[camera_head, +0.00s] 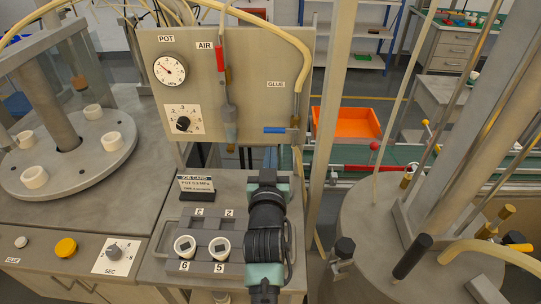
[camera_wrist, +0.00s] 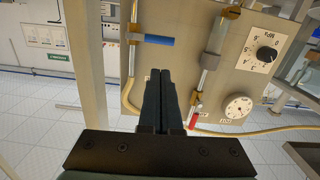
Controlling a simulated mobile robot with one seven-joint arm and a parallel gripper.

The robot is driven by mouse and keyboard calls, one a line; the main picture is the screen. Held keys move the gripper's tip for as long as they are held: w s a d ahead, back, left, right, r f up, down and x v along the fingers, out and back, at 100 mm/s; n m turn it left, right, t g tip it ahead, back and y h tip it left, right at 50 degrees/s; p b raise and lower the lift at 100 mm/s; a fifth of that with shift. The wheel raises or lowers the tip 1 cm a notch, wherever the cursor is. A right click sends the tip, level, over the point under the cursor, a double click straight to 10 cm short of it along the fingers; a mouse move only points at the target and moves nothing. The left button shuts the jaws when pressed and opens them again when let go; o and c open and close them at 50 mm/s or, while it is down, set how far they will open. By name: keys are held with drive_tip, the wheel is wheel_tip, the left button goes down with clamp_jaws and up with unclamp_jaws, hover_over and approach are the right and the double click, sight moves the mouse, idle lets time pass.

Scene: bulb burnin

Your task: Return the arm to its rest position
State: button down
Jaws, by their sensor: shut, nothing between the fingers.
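My gripper (camera_wrist: 160,78) shows in the wrist view with its two black fingers together and nothing between them. It points toward the panel (camera_wrist: 228,85), which appears upside down there, and looks clear of it. In the head view my arm rises from the bottom edge, right of the tray, in front of the panel (camera_head: 180,82). I cannot make out the fingertips in that view. My arm hides the right part of the tray.
A grey tray (camera_head: 160,245) holds two white cups (camera_head: 184,246) in its front row. A job card (camera_head: 196,184) stands behind it. A metal post (camera_head: 334,110) and round machine (camera_head: 375,230) stand to the right. The blue-handled glue valve (camera_head: 276,130) and red-handled air valve (camera_head: 220,57) stick out from the panel.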

drive_tip(key=s+d+r+t, duration=0.1)
drive_tip(key=s+r+t, duration=0.1)
drive_tip(key=r, duration=1)
drive_tip(key=s+d+r+t, duration=0.1)
drive_tip(key=s+r+t, duration=0.1)
drive_tip(key=r, duration=1)
drive_tip(key=s+r+t, duration=0.6)
drive_tip(key=s+r, duration=1.4)
drive_tip(key=r, duration=0.2)
drive_tip(key=shift+s+m, duration=0.2)
drive_tip(key=shift+m, duration=0.1)
